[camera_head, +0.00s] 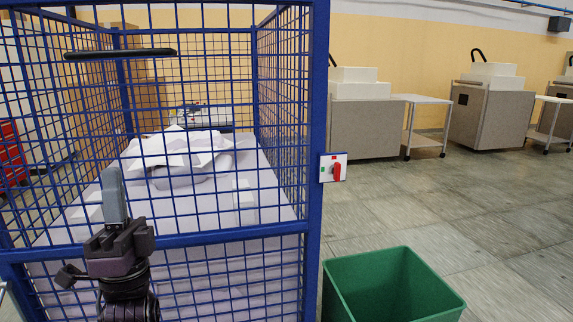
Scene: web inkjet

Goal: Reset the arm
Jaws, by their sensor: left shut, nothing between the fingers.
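My left gripper (115,198) shows at the lower left, pointing up, with its grey fingers together and nothing between them. It stands in front of the blue wire cage (315,120). I cannot tell how far it is from the mesh. My right gripper is not in view.
Behind the mesh lies a pile of white paper (185,150) on a pale surface. A green bin (390,285) stands on the floor at the lower right. Grey machines and white carts (422,98) line the wall.

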